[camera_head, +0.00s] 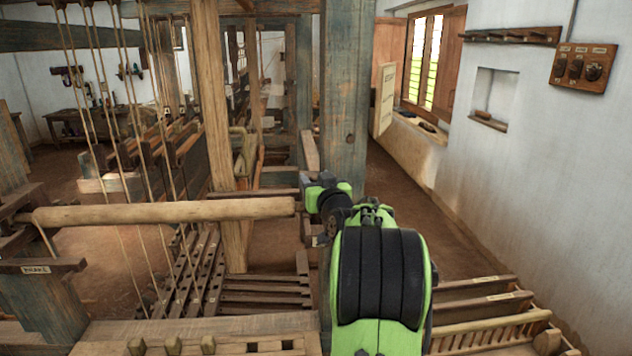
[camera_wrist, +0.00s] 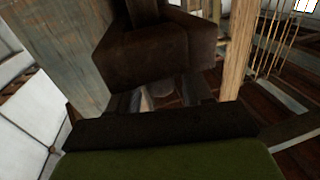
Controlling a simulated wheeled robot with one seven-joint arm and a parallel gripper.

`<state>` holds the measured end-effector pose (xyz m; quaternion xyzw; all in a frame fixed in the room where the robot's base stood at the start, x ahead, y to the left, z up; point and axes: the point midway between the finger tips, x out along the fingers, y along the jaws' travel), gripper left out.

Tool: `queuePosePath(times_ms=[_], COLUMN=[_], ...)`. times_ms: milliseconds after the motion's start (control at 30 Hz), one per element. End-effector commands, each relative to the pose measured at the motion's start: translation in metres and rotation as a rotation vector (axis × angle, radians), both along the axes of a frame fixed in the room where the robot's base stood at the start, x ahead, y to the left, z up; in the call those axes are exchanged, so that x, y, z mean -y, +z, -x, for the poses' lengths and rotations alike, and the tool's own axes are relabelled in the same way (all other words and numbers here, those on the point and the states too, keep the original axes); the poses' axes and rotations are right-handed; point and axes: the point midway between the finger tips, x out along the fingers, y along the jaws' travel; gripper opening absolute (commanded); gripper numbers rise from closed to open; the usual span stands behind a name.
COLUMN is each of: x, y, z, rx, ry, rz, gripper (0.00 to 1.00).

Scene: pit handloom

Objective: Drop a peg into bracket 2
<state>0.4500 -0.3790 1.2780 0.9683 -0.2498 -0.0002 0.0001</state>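My gripper shows at the lower middle of the wrist view (camera_wrist: 165,101), with dark finger-like parts either side of a small, dim, rounded shape. I cannot tell whether that shape is held. A dark brown block (camera_wrist: 155,52) fills the view just beyond and hides much of what lies ahead. In the head view my wrist (camera_head: 325,197) is beside the thick blue-grey post (camera_head: 345,90), and the fingertips are not clear. Several wooden knobs, possibly pegs (camera_head: 172,346), stand on the front beam (camera_head: 110,333). I cannot make out which part is bracket 2.
A round wooden roller (camera_head: 160,212) runs across the left, ending near my wrist. A light wooden post (camera_head: 213,120) stands left of the blue-grey one. Cords (camera_head: 92,80) hang at the left. Slatted loom parts (camera_head: 490,307) lie at the lower right. Open floor (camera_head: 415,225) runs beside the wall.

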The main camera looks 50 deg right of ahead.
Motion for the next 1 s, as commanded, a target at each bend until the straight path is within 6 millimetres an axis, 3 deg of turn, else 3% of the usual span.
queuePosePath(times_ms=[100, 367, 467, 800, 1000], x=[0.0, 0.0, -0.005, -0.049, -0.07], y=[0.0, 0.0, -0.001, -0.003, -0.002], z=[0.0, 0.001, 0.01, 0.091, 0.128], rx=[0.0, -0.001, 0.0, 0.003, 0.001], ry=[0.0, 0.0, -0.001, -0.004, -0.002], rz=[0.0, 0.0, 0.0, 0.001, 0.0], gripper=[0.67, 0.67, 0.67, 0.67, 0.67])
